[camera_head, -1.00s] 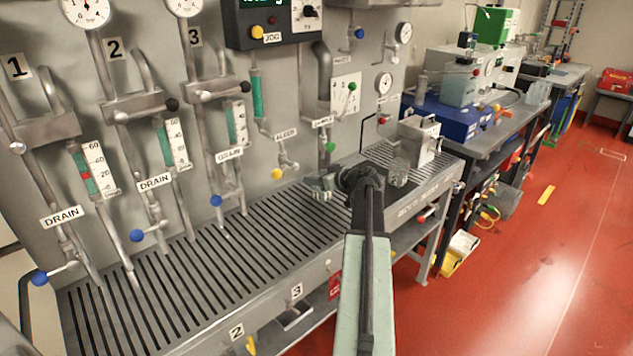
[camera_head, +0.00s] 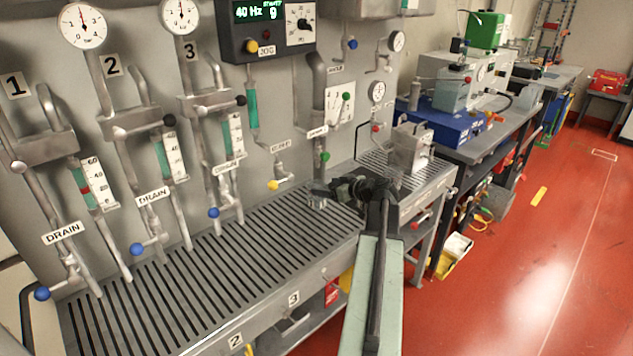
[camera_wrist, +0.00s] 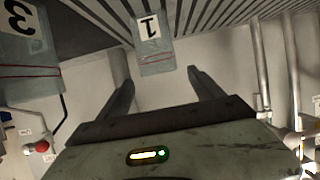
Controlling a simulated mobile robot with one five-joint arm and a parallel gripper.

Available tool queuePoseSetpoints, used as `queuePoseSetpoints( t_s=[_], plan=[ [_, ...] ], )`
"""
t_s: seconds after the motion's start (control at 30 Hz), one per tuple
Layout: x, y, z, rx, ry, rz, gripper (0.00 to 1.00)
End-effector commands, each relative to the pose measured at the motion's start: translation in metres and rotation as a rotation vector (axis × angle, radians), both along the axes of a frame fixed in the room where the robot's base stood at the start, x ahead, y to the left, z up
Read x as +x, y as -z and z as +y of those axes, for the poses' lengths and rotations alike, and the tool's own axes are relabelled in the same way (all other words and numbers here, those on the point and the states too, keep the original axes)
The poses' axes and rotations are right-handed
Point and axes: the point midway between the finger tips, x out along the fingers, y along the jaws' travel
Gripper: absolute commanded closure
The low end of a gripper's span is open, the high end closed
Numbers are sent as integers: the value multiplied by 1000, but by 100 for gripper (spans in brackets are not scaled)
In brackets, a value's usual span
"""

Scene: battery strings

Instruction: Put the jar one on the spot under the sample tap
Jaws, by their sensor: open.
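In the head view my gripper (camera_head: 345,188) is dark and reaches over the right part of the slotted drain bench; I cannot make out jar one there. The sample tap seems to be the one with the green knob (camera_head: 325,156), just above and left of my gripper. The spot under it is not clear to see.
Another jar (camera_wrist: 25,55), labelled 3, is at the left of the wrist view. The slotted bench (camera_head: 230,262) is clear to the left of my gripper.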

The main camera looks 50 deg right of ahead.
Motion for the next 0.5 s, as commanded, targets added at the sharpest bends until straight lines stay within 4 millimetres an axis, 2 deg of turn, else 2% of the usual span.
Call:
queuePoseSetpoints(
  t_s=[0.03,0.1,0.2,0.5],
  plan=[
    [-10,-8,2,0,2,0,24],
    [-20,-11,2,0,1,0,24],
    [-28,-13,2,0,1,-1,24],
    [-31,-12,2,-1,-1,0,24]
  ],
)
